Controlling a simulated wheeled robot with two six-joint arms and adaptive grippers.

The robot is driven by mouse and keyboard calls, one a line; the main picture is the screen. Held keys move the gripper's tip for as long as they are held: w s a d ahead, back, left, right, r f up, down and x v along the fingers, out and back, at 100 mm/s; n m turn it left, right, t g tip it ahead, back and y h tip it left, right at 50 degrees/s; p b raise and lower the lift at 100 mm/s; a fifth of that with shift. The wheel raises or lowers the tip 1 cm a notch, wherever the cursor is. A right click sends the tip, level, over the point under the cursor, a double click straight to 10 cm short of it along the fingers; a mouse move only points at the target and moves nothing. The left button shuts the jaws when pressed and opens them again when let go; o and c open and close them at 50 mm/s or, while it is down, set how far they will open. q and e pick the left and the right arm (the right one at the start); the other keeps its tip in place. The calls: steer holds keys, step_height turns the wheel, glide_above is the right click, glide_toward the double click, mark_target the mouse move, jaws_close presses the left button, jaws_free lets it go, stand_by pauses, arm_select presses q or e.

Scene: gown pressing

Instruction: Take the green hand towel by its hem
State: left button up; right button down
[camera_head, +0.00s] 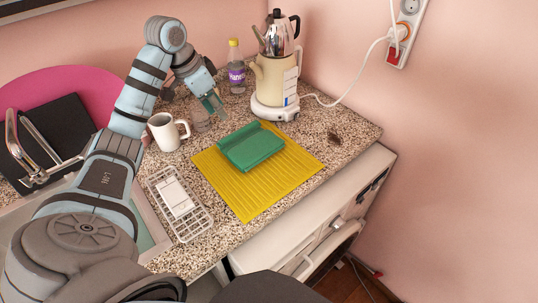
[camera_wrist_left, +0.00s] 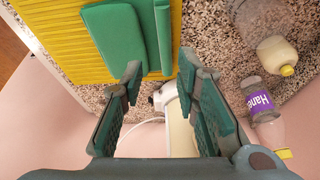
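The green hand towel (camera_head: 252,148) lies folded on a yellow ribbed mat (camera_head: 252,194), with a raised roll-like strip along its back edge. The wrist view shows the towel's flat part (camera_wrist_left: 113,35) and the strip (camera_wrist_left: 162,30) beside it. My left gripper (camera_head: 212,104) is above the counter, behind and left of the towel, apart from it. In the wrist view its fingers (camera_wrist_left: 160,66) are spread and empty, with the strip's end showing between the fingertips. My right gripper is not in view.
A cream kettle (camera_head: 273,82) stands behind the mat, near a bottle with a purple label (camera_head: 236,78). A white mug (camera_head: 166,133) and white rack (camera_head: 180,203) are left of the mat. A small brown item (camera_head: 334,138) lies on the right. The counter's front edge is close.

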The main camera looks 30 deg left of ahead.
mark_target(238, 130)
arm_select(q)
steer(key=shift+n, duration=0.5)
steer(key=x, duration=0.4)
steer(key=w+x, duration=0.1)
steer(key=x, duration=0.3)
steer(key=w+x, duration=0.1)
steer(key=x, duration=0.3)
steer(key=shift+a+r+b, duration=0.15)
steer(key=shift+a+b, duration=0.05)
steer(key=shift+b, duration=0.15)
steer(key=shift+t, duration=0.3)
jaws_close()
